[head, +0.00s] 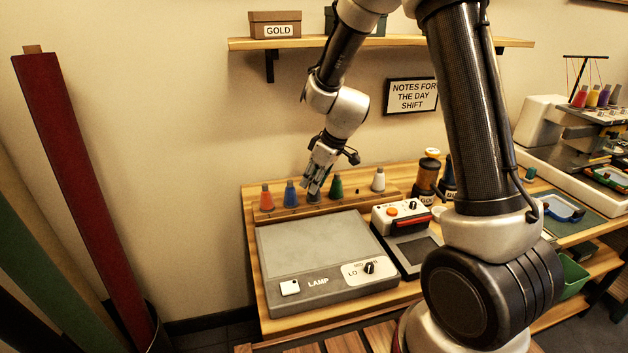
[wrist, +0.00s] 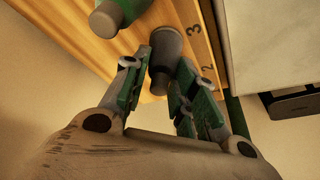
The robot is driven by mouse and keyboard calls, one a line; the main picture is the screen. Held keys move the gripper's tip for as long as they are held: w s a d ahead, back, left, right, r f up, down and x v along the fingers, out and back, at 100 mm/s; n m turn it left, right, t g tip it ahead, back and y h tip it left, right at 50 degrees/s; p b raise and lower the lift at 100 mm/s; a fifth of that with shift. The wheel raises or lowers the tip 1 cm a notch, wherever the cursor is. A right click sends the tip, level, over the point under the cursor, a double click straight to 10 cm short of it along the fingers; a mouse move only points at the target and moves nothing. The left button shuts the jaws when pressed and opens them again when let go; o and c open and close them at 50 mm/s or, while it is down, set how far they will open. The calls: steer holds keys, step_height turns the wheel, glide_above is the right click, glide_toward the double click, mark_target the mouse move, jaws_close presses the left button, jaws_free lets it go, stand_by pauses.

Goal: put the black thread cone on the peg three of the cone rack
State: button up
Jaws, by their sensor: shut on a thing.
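My gripper (head: 317,185) is over the middle of the wooden cone rack (head: 357,198), between a blue cone (head: 291,194) and a green cone (head: 336,187). In the wrist view my gripper (wrist: 164,68) has its green-padded fingers shut on the black thread cone (wrist: 166,48). The cone looks close to upright. Its wide end is at the rack, near the painted 3 (wrist: 194,30), with a 2 (wrist: 207,68) further along. Peg three is hidden. I cannot tell whether the cone rests on the rack or hangs just above it.
The green cone (wrist: 120,14) stands close beside the held one in the wrist view. An orange cone (head: 266,198) and a white cone (head: 378,180) stand at the rack's ends. The lamp box (head: 310,245) lies in front. A shelf (head: 390,42) hangs above.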

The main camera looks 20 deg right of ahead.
steer(key=shift+f, duration=0.1)
steer(key=o, duration=1)
steer(key=v, duration=1.2)
steer(key=s+d+r+m+h, duration=0.1)
steer(key=s+d+r+m, duration=0.2)
steer(key=s, duration=0.6)
steer(key=s+d+r+m+h, duration=0.1)
steer(key=s+d+r+m, duration=0.2)
steer(key=s, duration=0.6)
steer(key=s+d+r+m+t+h, duration=0.1)
steer(key=s+d+r+m, duration=0.2)
steer(key=s+d, duration=0.2)
steer(key=shift+s+d+r, duration=0.15)
steer(key=shift+s, duration=0.8)
steer(key=shift+s+d+r, duration=0.1)
steer(key=shift+s+d, duration=0.05)
steer(key=shift+s, duration=0.8)
